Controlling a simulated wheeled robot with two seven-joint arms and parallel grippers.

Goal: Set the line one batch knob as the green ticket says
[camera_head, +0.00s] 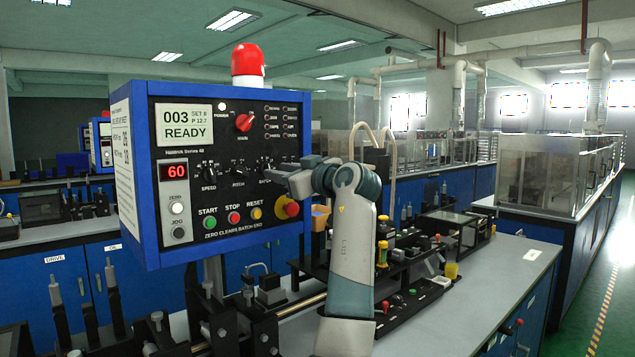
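A blue control box (225,165) fills the left-middle, with a black front panel. Its green display (184,127) reads 003, READY, SET 8, P 12.7. A row of small black knobs is labelled SPEED (208,173), PITCH (238,170) and BATCH (265,166). I see no green ticket.
A red digital readout (175,171) shows 60. Green START, red STOP and yellow RESET (256,213) buttons sit below the knobs. A red knob (244,122) is above. A grey bench (500,285) with fixtures extends right.

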